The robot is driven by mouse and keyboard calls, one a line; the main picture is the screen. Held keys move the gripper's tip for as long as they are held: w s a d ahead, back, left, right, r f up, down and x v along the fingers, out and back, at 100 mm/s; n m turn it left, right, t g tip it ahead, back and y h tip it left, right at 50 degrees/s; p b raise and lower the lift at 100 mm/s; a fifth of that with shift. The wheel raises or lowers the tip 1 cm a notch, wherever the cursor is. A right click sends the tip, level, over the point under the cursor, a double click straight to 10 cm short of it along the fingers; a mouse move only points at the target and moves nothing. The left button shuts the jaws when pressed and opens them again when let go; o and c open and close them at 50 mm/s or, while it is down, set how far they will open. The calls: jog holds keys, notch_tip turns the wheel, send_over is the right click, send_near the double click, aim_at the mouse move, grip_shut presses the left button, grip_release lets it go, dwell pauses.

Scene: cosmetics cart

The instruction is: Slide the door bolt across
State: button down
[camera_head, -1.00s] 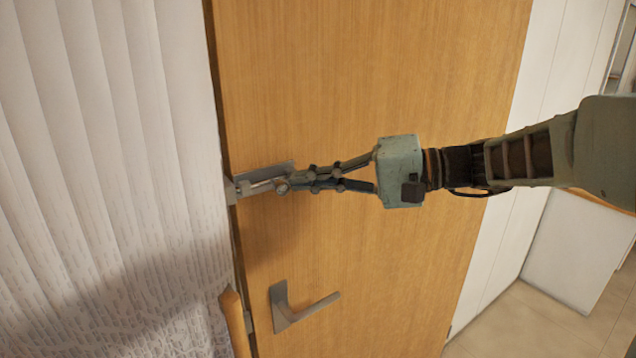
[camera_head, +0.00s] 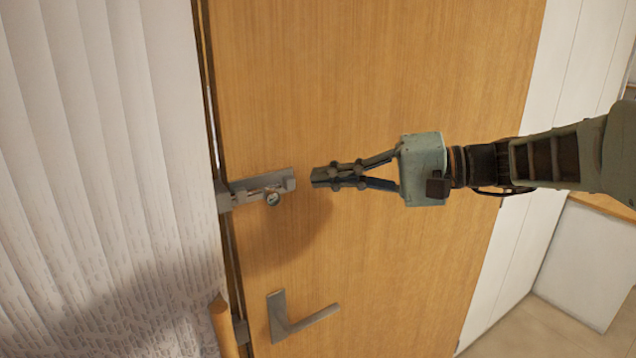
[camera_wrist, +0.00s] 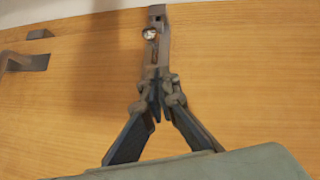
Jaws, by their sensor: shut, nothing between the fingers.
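The metal door bolt (camera_head: 255,190) is mounted on the wooden door (camera_head: 380,90) at its left edge, with a round knob (camera_head: 272,199) hanging below the bar. The bolt's left end reaches the door's edge by the frame. My gripper (camera_head: 315,177) is shut and empty, just right of the bolt with a gap of bare door between them. In the wrist view the bolt (camera_wrist: 155,20) with its pale round knob (camera_wrist: 150,34) is beyond my fingertips (camera_wrist: 158,72), which overlap its near end in the picture.
A lever handle (camera_head: 300,318) sticks out from the door below the bolt. A pleated white curtain or panel (camera_head: 100,150) is left of the door, and a white wall (camera_head: 535,180) is to the right. The door face above the bolt is clear.

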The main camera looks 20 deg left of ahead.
jog(key=d+r+b, duration=0.1)
jog(key=d, duration=0.7)
jog(key=shift+w+d+r, duration=0.15)
jog(key=shift+d+r, duration=0.1)
jog(key=shift+r, duration=0.05)
jog(key=shift+f, duration=0.1)
